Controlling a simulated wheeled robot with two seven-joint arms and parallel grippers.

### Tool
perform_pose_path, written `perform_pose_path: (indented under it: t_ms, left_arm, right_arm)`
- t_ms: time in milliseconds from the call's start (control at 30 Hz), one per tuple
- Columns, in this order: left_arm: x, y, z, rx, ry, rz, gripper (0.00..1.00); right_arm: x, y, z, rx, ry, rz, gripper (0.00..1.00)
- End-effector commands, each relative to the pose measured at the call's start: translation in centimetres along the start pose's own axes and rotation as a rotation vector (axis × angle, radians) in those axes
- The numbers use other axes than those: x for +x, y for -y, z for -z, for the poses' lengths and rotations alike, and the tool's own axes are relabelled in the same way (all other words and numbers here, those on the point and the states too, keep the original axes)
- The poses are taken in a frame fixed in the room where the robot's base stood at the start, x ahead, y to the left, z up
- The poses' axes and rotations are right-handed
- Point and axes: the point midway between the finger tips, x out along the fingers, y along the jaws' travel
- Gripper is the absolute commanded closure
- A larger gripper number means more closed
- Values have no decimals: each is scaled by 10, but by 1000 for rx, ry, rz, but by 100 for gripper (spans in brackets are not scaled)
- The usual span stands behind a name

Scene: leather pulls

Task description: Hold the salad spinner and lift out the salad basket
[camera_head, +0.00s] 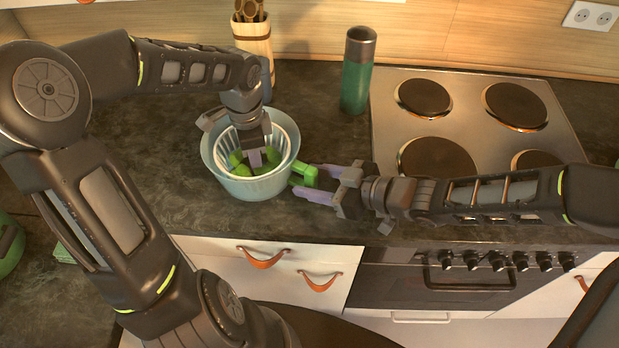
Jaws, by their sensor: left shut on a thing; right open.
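The salad spinner (213,165) is a pale blue translucent bowl standing on the dark counter. The white salad basket (286,127) sits inside it, with green pieces (237,158) in the middle. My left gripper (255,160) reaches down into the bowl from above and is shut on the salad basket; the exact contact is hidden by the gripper. A green handle (307,176) sticks out at the bowl's right side. My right gripper (318,184) is open, with its purple fingers on either side of this handle; whether they touch it I cannot tell.
A green bottle with a grey top (356,75) stands behind, left of the stove (475,100) with its hotplates. A wooden utensil holder (252,38) stands behind the spinner. Drawers with orange handles (262,260) lie below the counter's front edge.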

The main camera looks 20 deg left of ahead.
Motion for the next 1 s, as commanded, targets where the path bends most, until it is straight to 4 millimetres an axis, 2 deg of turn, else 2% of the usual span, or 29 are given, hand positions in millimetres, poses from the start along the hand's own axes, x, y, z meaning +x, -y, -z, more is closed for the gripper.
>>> perform_pose_path:
  t_ms: [133,433,1000]
  left_arm:
    - [0,0,0,0,0,0,100]
    - [0,0,0,0,0,0,100]
    - [0,0,0,0,0,0,100]
  right_arm:
    - [10,0,0,0,1,1,53]
    - [11,0,0,0,0,-1,54]
    - [11,0,0,0,0,0,100]
